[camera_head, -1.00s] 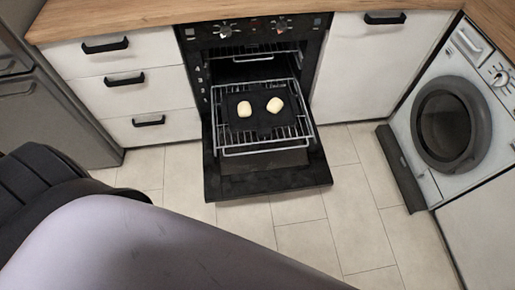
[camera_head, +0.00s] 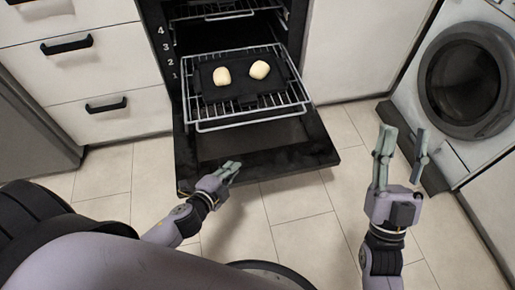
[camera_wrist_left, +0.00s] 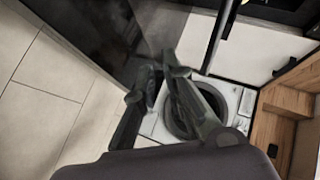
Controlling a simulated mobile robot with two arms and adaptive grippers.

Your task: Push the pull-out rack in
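The pull-out rack (camera_head: 206,127) is a silver wire rack sticking out of the open black oven, above its lowered door (camera_head: 292,158). A dark tray (camera_head: 242,92) on the rack carries two pale rolls (camera_head: 222,77) (camera_head: 260,69). My left gripper (camera_head: 230,170) is in front of the rack, near the door's front edge in the picture, apart from the rack and empty. Its two fingers show a gap in the left wrist view (camera_wrist_left: 161,72). My right gripper (camera_head: 403,150) is open and empty to the right of the door, fingers pointing up in the picture.
White drawers (camera_head: 90,75) with black handles stand left of the oven, and a white cabinet (camera_head: 355,45) right of it. A washing machine (camera_head: 465,80) is at the far right. Beige floor tiles (camera_head: 300,235) lie clear in front.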

